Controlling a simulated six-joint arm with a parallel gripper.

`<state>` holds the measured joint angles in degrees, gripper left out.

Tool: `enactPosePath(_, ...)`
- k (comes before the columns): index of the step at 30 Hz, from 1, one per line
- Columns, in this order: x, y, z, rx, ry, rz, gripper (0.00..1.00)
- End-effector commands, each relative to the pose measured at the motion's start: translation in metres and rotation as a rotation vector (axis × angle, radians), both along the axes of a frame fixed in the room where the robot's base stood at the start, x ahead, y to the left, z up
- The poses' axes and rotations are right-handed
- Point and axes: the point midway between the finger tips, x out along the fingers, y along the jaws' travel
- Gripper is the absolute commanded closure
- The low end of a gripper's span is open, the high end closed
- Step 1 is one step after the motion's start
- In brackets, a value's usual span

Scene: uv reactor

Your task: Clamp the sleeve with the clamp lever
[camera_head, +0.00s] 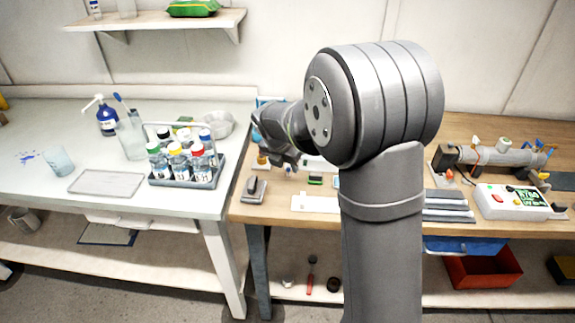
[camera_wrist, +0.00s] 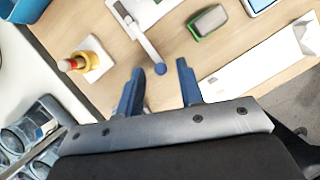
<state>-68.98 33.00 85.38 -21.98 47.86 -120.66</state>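My gripper (camera_wrist: 161,76) is open, with its two blue fingers apart and pointing down at the wooden bench. A pale lever arm (camera_wrist: 140,32) with a blue round knob at its end, apparently the clamp lever, reaches in from the top of the wrist view. Its knob (camera_wrist: 160,69) shows in the gap between the fingertips; I cannot tell whether either finger touches it. The lever's other end is by a white piece (camera_wrist: 150,9) cut off by the frame. In the head view my gripper (camera_head: 290,166) is over the left part of the wooden bench. I cannot make out the sleeve for certain.
A red-and-yellow knob on a white base (camera_wrist: 84,62) stands left of the fingers. A grey-green block (camera_wrist: 207,21) and a white strip (camera_wrist: 262,68) lie to the right. A bottle rack (camera_head: 187,183) is on the white table; a grey cylinder (camera_head: 500,157) is at the right.

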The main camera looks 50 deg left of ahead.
Motion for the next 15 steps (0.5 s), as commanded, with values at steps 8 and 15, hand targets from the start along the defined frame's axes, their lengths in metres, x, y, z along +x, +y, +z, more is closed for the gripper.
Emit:
enactPosePath(8,0.0036,0.0013,-0.0086,0.000,0.000,-0.001,0.66)
enactPosePath(15,0.0034,0.0012,-0.0082,0.000,0.000,-0.001,0.85)
